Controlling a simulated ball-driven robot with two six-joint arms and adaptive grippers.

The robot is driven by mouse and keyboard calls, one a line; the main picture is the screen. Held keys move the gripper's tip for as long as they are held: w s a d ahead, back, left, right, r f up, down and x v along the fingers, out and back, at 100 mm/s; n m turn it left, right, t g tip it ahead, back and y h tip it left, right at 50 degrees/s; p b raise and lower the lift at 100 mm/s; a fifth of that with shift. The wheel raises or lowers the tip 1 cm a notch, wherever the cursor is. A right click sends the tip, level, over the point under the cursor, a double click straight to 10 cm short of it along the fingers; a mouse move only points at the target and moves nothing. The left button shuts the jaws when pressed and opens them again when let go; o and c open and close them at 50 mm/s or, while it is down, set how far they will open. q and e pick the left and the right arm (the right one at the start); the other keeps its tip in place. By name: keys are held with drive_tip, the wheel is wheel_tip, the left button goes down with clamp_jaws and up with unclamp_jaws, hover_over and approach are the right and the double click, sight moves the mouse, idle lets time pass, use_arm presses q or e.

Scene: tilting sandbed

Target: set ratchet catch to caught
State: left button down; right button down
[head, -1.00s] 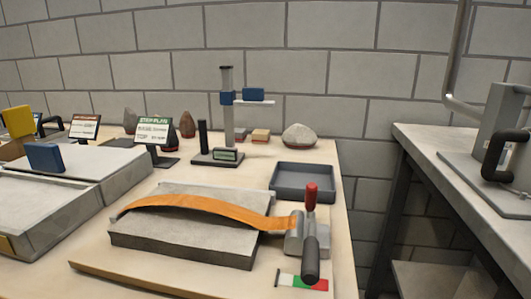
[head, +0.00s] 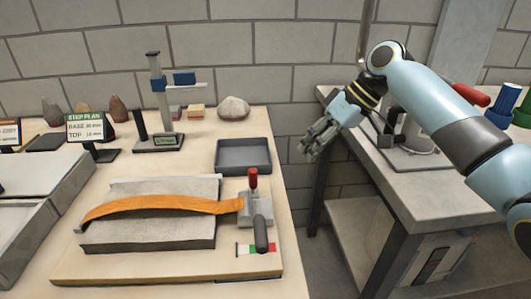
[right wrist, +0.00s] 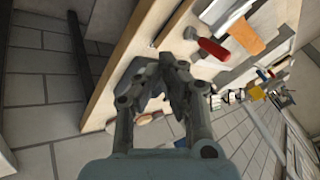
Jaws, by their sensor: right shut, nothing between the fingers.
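The ratchet (head: 256,205) is a grey metal block at the right end of an orange strap (head: 165,204) that lies over a grey stone slab (head: 150,235). Its small red-topped catch lever (head: 253,179) stands upright. A black-gripped handle (head: 261,235) points to the front, near a white, green and red strip (head: 270,248). The red grip (right wrist: 213,48) and orange strap (right wrist: 243,32) also show in the right wrist view. My right gripper (head: 310,143) is shut and empty, right of the bench edge and apart from the ratchet. My left gripper is out of view.
A dark empty tray (head: 243,157) lies behind the ratchet. A gauge stand (head: 157,100), a sign (head: 86,127) and stones stand at the back. A second bench (head: 400,180) is on the right, across a gap.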

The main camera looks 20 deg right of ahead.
sight(253, 183)
wheel_tip(253, 183, up, 6)
drive_tip(key=n, duration=0.1)
drive_tip(key=shift+y, duration=0.4)
drive_tip(key=shift+s+a+r+x, duration=0.15)
drive_tip(key=shift+a+r+x, duration=0.2)
drive_tip(key=shift+x, duration=1.75)
drive_tip(key=shift+s+a+r+x, duration=0.2)
drive_tip(key=shift+a+x, duration=0.3)
drive_tip(key=shift+x, duration=1.6)
drive_tip(key=shift+s+a+r+x, duration=0.2)
drive_tip(key=shift+a+x, duration=0.2)
drive_tip(key=shift+x, duration=1.75)
drive_tip(key=s+a+p, duration=0.1)
drive_tip(key=p, duration=0.3)
drive_tip(key=shift+s+r, duration=0.15)
drive_tip(key=shift+r, duration=0.05)
drive_tip(key=shift+f, duration=0.1)
drive_tip(key=shift+s+a+f, duration=0.1)
drive_tip(key=shift+f, duration=0.1)
